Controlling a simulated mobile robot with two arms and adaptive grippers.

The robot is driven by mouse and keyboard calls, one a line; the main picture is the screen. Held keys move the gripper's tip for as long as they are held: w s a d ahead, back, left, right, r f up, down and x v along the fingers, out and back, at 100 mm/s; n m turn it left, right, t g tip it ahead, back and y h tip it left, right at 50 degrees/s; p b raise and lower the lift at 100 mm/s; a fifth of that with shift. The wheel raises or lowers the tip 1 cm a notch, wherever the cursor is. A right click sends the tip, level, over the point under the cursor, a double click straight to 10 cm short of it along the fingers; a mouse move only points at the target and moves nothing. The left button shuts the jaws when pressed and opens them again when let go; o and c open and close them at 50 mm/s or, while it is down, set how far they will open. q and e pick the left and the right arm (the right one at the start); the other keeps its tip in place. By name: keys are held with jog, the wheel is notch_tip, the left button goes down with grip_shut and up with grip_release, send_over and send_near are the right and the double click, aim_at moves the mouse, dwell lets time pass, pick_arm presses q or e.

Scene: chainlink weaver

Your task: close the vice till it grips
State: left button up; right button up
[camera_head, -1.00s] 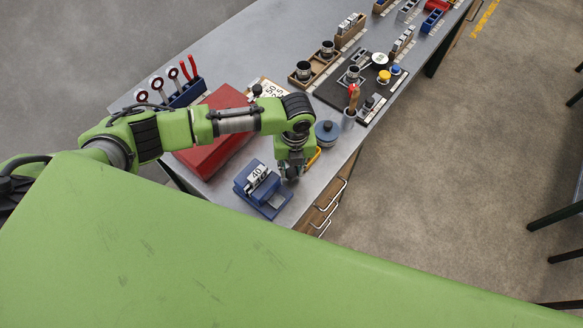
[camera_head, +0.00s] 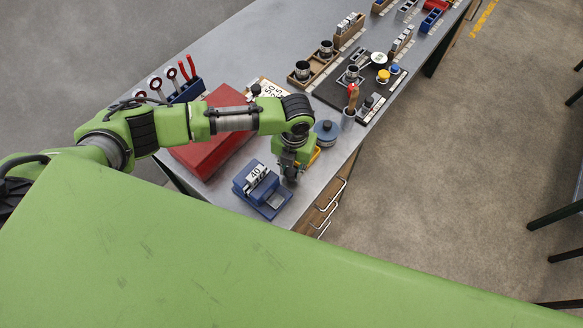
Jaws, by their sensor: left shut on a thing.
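The blue vice (camera_head: 271,203) sits near the front corner of the grey bench. A pale block marked 40 (camera_head: 256,174) shows in its upper left part. Whether the jaws touch the block is too small to tell. My left gripper (camera_head: 289,178) points down at the right edge of the vice, beside its far right side. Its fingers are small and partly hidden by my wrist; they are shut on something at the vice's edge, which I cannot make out. My right gripper is out of view.
A red box (camera_head: 208,150) lies behind my left arm. A blue round lidded pot (camera_head: 327,131) and a cup with a red-handled tool (camera_head: 349,117) stand just beyond the gripper. A blue rack (camera_head: 186,91) holds tools. The bench's front edge with drawer handles (camera_head: 331,194) is close by.

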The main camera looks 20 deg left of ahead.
aim_at(293, 172)
pick_arm(q)
jog(key=o, duration=0.8)
jog(key=shift+o, duration=0.2)
jog(key=shift+r, duration=0.15)
notch_tip(293, 172, up, 12)
jog(key=shift+d, duration=0.25)
jog(key=shift+s, duration=0.1)
